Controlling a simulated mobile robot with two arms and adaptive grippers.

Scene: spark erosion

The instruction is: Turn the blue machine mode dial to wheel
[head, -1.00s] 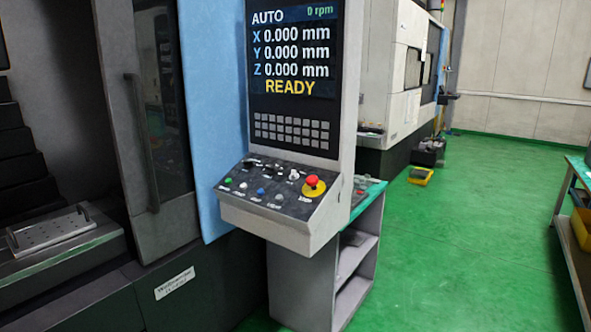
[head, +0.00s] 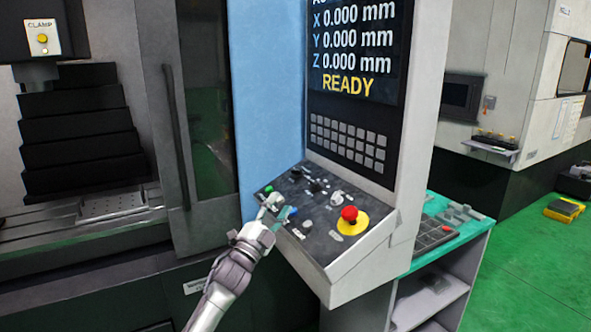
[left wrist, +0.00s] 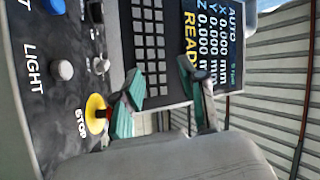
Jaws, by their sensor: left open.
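The blue machine's control panel (head: 325,232) has a row of knobs: a black knob (head: 296,173), another black knob (head: 317,186) and a pale knob (head: 337,197). I cannot read their labels, so I cannot tell which is the mode dial. My left gripper (head: 275,207) is open and empty, over the panel's left part near the green button (head: 268,189). It covers part of the lower button row. In the left wrist view its teal-padded fingers (left wrist: 166,98) are apart, with a black knob (left wrist: 96,12) and a pale knob (left wrist: 101,65) beyond them. My right gripper is out of view.
The red stop button (head: 349,213) on its yellow ring stands up at the panel's right. A screen (head: 355,45) reading READY and a keypad (head: 347,142) rise behind the panel. A teal-topped cart (head: 440,215) stands to the right, with green floor beyond.

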